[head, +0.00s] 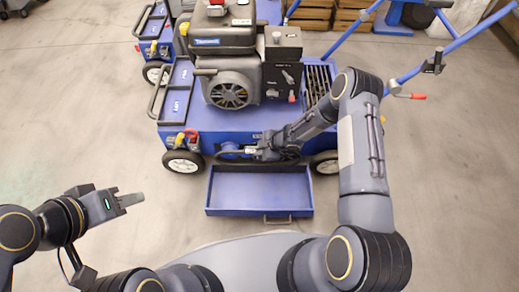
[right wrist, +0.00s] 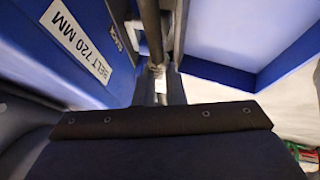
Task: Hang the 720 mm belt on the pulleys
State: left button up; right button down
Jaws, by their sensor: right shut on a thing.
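I cannot tell whether the belt sits around either pulley. A label reading "BELT 720 MM" (right wrist: 80,42) is on the blue panel. My left gripper (head: 130,200) is at the left, away from the machine; its jaw opening is unclear.
An open blue tray (head: 260,212) sticks out below the pulley area. Wheels (head: 183,161) flank the front, and the engine (head: 228,88) stands on top. A second blue machine (head: 152,45) is behind at the left. The floor on the left is clear.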

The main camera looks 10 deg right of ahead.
jog(key=shift+w+p, duration=0.35)
jog(key=shift+p, duration=0.9)
jog(key=shift+w+d, duration=0.15)
jog(key=shift+w, duration=0.2)
jog(key=shift+w+d+b, duration=0.2)
jog(key=shift+w+b, duration=0.25)
jog(key=shift+w, duration=0.65)
jog(key=shift+f+b, duration=0.4)
jog(key=shift+b, duration=0.15)
jog(key=c, duration=1.4)
grip_release()
jog(key=shift+c, duration=0.2)
jog(key=shift+w, duration=0.1)
jog(key=p+v, duration=0.2)
jog(key=v, duration=0.6)
jog(key=shift+p, duration=0.4)
